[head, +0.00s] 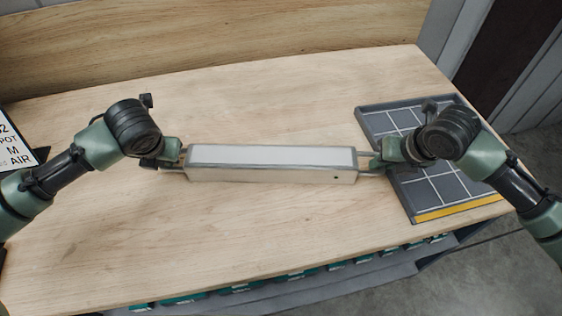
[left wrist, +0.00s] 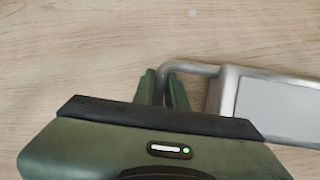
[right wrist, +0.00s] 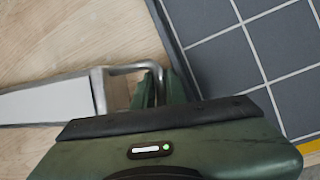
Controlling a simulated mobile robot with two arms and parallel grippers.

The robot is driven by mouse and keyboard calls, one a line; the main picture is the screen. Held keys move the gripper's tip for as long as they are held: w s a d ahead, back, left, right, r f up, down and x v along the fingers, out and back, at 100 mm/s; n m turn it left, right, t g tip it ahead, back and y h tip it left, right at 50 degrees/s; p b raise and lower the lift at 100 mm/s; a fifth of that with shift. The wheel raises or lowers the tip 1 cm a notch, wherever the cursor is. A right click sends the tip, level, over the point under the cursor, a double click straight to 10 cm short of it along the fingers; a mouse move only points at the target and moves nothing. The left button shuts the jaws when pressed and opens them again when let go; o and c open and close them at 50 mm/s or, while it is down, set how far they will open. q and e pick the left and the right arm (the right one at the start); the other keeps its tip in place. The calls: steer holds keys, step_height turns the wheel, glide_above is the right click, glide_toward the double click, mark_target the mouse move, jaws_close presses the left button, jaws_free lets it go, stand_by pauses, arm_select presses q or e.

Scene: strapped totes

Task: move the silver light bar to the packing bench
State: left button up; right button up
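The silver light bar (head: 270,168) is a long box with a pale top and a bent metal handle at each end. It lies level across the middle of the wooden bench, resting on it or just above; I cannot tell which. My left gripper (head: 174,154) is at its left handle; in the left wrist view the fingers (left wrist: 164,90) close around the handle (left wrist: 192,69). My right gripper (head: 377,162) is at the right handle; in the right wrist view the fingers (right wrist: 162,88) close around that handle (right wrist: 128,68). The gripped handle parts are partly hidden between the fingers.
The wooden bench top (head: 90,235) is clear in front of and behind the bar. A dark tray with a white grid and yellow front edge (head: 458,207) lies at the right end, under my right arm. A lettered sign (head: 18,150) stands at the left edge. Teal-marked bins (head: 240,287) show below the front edge.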

arm_select(q)
steer(key=o, duration=0.3)
arm_select(e)
steer(key=o, duration=0.3)
arm_select(q)
steer(key=shift+o, duration=0.2)
steer(key=shift+a, duration=0.15)
arm_select(e)
steer(key=shift+o, duration=0.2)
steer(key=shift+d, duration=0.15)
arm_select(q)
steer(key=v, duration=0.7)
steer(key=shift+s+r, duration=0.2)
steer(key=shift+r, duration=0.05)
arm_select(e)
steer(key=shift+d, duration=0.1)
steer(key=shift+r, duration=0.35)
arm_select(q)
steer(key=shift+s+d+r, duration=0.15)
steer(key=shift+d+r, duration=0.05)
steer(key=shift+d, duration=0.15)
steer(key=shift+a+f, duration=0.1)
steer(key=shift+a, duration=0.15)
arm_select(e)
steer(key=a+v, duration=0.1)
steer(key=v, duration=0.6)
steer(key=shift+s+d+r, duration=0.15)
steer(key=shift+s+d, duration=0.05)
